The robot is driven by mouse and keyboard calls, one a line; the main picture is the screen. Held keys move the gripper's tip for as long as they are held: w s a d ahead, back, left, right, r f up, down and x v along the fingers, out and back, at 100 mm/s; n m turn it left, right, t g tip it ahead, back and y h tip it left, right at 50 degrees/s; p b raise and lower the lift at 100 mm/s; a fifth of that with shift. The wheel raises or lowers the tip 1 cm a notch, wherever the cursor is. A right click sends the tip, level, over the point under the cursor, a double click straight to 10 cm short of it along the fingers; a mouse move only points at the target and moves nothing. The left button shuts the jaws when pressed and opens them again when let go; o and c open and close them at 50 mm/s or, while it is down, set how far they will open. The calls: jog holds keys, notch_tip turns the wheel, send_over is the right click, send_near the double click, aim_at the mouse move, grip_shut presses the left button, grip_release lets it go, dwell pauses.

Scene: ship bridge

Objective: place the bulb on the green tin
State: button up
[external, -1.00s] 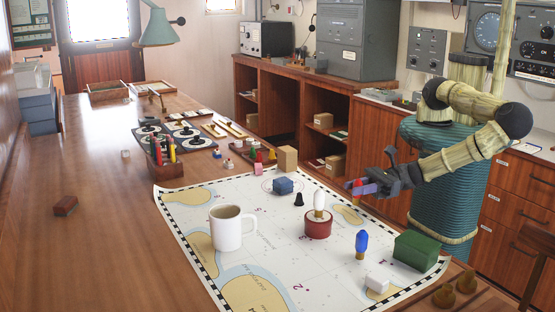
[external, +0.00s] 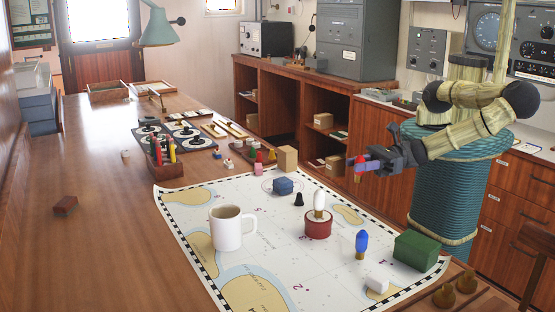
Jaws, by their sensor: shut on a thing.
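My gripper (external: 366,166) is shut on a small red bulb (external: 359,163) with a brass-coloured base. It holds the bulb upright, in the air above the back right edge of the chart. The green tin (external: 415,251), a dark green box, sits on the chart's right corner, below and to the right of my gripper. Nothing shows on its top. A blue bulb (external: 361,242) stands on the chart to the left of the green tin. A white bulb (external: 319,203) stands on a round red tin (external: 317,227).
The chart (external: 275,262) also bears a white mug (external: 229,229), a blue box (external: 283,186), a small black piece (external: 299,200) and a white block (external: 377,285) near the green tin. A tan block (external: 288,159) stands at its back edge. The desk's left side is mostly clear.

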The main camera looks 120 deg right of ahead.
jog(key=w+a+n+y, duration=0.3)
jog(key=a+y, duration=0.2)
jog(key=a, duration=0.6)
notch_tip(320, 180, up, 6)
jog(key=n+g+y+b, duration=0.2)
jog(key=n+g+y, duration=0.1)
jog(key=n+y, duration=0.3)
send_over(418, 241)
jog(key=shift+f+m+y, duration=0.1)
jog(key=shift+m+y, duration=0.3)
jog(key=shift+m, duration=0.2)
jog(key=shift+f+p, duration=0.85)
jog(key=shift+f, duration=2.3)
notch_tip(418, 241, down, 3)
jog(key=shift+f+p, duration=0.2)
jog(key=shift+p, duration=0.3)
jog(key=shift+f, duration=0.2)
